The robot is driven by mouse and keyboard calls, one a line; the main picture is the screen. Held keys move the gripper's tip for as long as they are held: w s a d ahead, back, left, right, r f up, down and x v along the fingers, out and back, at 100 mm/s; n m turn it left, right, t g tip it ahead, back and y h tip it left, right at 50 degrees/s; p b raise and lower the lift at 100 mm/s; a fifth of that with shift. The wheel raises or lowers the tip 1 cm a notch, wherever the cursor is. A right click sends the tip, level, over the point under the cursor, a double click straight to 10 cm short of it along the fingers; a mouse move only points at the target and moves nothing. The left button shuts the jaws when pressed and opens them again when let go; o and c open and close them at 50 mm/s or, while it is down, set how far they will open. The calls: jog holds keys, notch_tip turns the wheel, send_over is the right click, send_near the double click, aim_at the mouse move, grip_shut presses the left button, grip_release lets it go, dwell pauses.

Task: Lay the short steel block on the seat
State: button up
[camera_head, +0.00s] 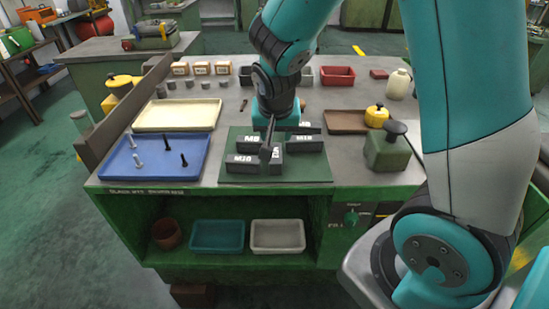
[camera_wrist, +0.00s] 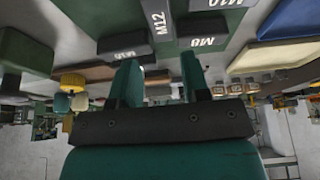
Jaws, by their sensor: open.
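Several dark blocks lie on a green plate (camera_head: 305,170) at the bench front: M8 (camera_head: 249,143), M10 (camera_head: 240,166), M12 (camera_head: 275,163) and one apparently M16 (camera_head: 305,144). M12 stands crosswise between the others. I cannot tell which piece is the short steel block or which spot is the seat. My gripper (camera_head: 269,135) is just above the plate's back part, partly hiding it. In the wrist view, my gripper (camera_wrist: 160,65) has its two teal fingers apart with nothing held between them. The M12 (camera_wrist: 158,25) and M8 (camera_wrist: 203,30) blocks show beyond the fingertips.
A blue tray (camera_head: 143,172) with upright bolts and a cream tray (camera_head: 205,115) lie left of the plate. Several small grey cylinders stand before labelled boxes (camera_head: 201,68) behind. A green box with a dark knob (camera_head: 390,158) stands right. A brown tray (camera_head: 344,122) is behind it.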

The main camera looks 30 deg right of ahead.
aim_at(275, 152)
jog(key=p+x, duration=0.2)
jog(key=x, duration=0.9)
jog(key=shift+f, duration=0.1)
jog(key=c, duration=0.7)
grip_shut()
